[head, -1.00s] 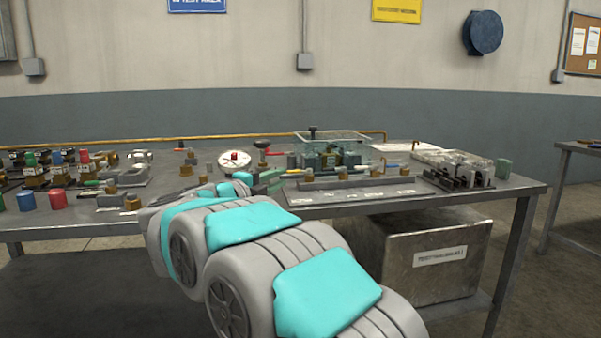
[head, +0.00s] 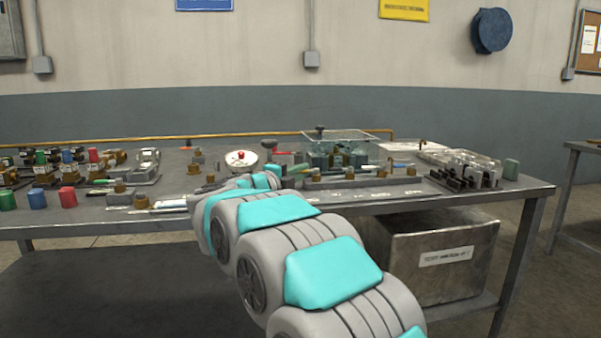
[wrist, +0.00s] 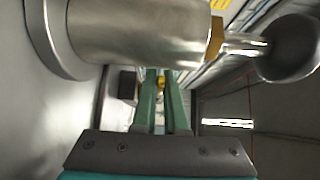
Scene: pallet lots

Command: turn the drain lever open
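My gripper (wrist: 161,95) shows in the wrist view as two green fingers, a small gap apart. A small yellow-brass piece shows in line with the gap; I cannot tell whether it is between the tips or beyond them. A large metal cylinder (wrist: 140,30) with a brass collar and a rod ending in a round grey knob (wrist: 290,48) lies across the top of that view, close to the fingers. In the head view a red lever (head: 283,153) stands by the valve fittings behind my arm's end; I cannot tell whether it is the drain lever. My arm partly hides the fittings there.
A clear-walled tank (head: 340,150) stands right of my arm's end on the bench. A white-faced gauge (head: 241,157) is to its left. Coloured cylinders (head: 67,197) and fittings crowd the bench's left side. A metal box (head: 440,255) sits on the lower shelf.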

